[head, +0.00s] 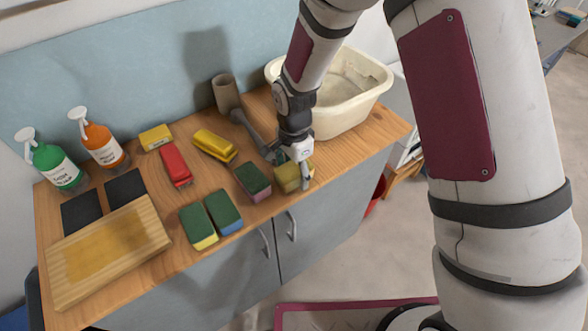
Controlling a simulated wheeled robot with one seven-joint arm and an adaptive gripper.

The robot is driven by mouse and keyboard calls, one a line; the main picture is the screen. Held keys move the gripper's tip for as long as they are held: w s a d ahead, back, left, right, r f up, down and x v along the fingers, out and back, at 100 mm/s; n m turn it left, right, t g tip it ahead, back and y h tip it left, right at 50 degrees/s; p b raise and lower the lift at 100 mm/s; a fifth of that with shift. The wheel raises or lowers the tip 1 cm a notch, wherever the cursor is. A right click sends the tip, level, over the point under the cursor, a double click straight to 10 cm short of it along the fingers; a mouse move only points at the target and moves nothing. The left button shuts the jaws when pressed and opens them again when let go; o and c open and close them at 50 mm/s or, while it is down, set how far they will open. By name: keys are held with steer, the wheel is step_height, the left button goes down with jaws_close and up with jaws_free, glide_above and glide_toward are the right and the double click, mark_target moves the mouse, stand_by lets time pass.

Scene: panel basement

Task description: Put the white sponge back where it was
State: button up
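My gripper (289,170) points down at the right front of the wooden worktop. Its fingers are spread around a dull yellow sponge (288,181), one in front of it and one at its far left. I cannot tell whether they press on it or whether it is lifted. No sponge looks plainly white. A green-topped sponge with a pinkish base (253,182) lies just left of my gripper. Two more green-topped sponges, one with a yellow base (198,227) and one with a pale blue base (224,212), lie side by side near the front edge.
A cream basin (345,100) stands behind my gripper, beside a brown cup (226,94).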

step_height(320, 180, up, 11)
steer(key=b, duration=0.1)
step_height(320, 180, up, 9)
steer(key=n+t, duration=0.1)
steer(key=n, duration=0.1)
glide_above(294, 168)
steer(key=s+d, duration=0.2)
steer(key=d, duration=0.3)
steer(key=s+d+r+n+t, duration=0.2)
steer(key=s+d+r+n, duration=0.2)
steer(key=s+d+r, duration=0.2)
steer(key=s+d+r+n+t, duration=0.2)
steer(key=s+d+r+n, duration=0.3)
steer(key=s, duration=0.6)
steer(key=shift+d+r+t, duration=0.3)
steer(key=shift+d+r, duration=0.5)
steer(key=shift+d, duration=0.3)
steer(key=shift+s, duration=0.1)
